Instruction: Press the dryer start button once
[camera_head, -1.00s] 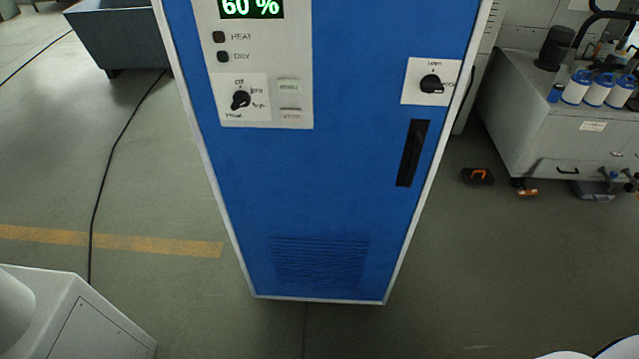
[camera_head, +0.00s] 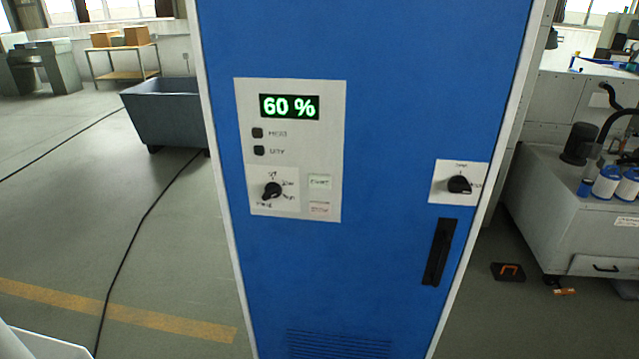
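The dryer is a tall blue cabinet (camera_head: 390,120) with a pale frame, in the middle of the head view. Its light grey control panel (camera_head: 290,90) carries a display (camera_head: 289,107) reading 60 % in green. Below are two dark indicators, labelled HEAT (camera_head: 258,133) and DRY (camera_head: 259,151), both unlit. A black rotary knob (camera_head: 272,190) sits at the panel's lower left. Right of it are a pale button with green lettering (camera_head: 320,182), which looks like the start button, and a button with reddish lettering (camera_head: 320,208) below. The small lettering is blurred. Neither gripper is in view.
A black door handle (camera_head: 439,252) and a rotary latch (camera_head: 459,184) are on the cabinet's right. A black cable (camera_head: 140,220) crosses the floor left. A dark bin (camera_head: 165,112) stands behind left; a grey bench (camera_head: 570,215) with bottles stands right.

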